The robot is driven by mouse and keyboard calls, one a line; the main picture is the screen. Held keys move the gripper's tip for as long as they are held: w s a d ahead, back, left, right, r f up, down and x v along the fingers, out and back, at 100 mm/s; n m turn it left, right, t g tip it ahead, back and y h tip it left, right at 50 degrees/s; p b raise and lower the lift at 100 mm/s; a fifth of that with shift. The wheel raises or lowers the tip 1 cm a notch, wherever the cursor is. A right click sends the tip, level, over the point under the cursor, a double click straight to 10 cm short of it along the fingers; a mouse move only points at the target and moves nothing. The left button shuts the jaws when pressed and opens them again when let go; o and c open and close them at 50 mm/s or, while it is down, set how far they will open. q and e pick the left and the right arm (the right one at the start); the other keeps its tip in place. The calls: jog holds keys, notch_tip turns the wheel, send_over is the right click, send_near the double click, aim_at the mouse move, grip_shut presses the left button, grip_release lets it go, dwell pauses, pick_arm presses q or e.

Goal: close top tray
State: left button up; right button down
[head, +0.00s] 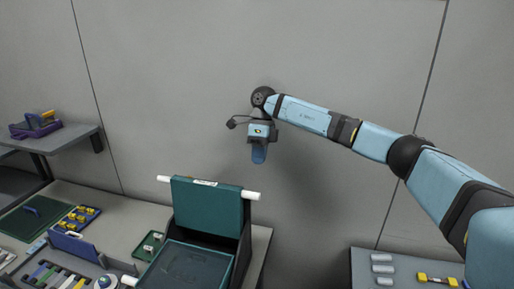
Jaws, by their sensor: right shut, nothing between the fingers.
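A dark teal upper panel, which looks like the top tray (207,208), stands raised and nearly upright in the middle of the head view. It sits on a dark box-like housing (245,240). A flat teal tray (187,266) lies in front of it, lower down. White rods stick out at both sides of the raised panel. My right gripper (259,154) is shut and empty. It points down in the air, above and a little right of the raised panel, apart from it. My left gripper is out of view.
The table (118,222) on the left holds a green mat (32,217), a small green tray (149,246), a tray of yellow parts (77,218) and a rack of coloured strips. A wall shelf (65,138) holds a purple tool. A right-hand table (362,265) carries grey cylinders and a yellow part.

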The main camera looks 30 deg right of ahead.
jog(key=s+a+f+p, duration=0.2)
jog(key=s+a+f, duration=0.1)
jog(key=a+f, duration=0.1)
jog(key=shift+s+a+f, duration=0.2)
jog(key=shift+s+f, duration=0.2)
jog(key=shift+f, duration=0.35)
jog(key=shift+s+a, duration=0.1)
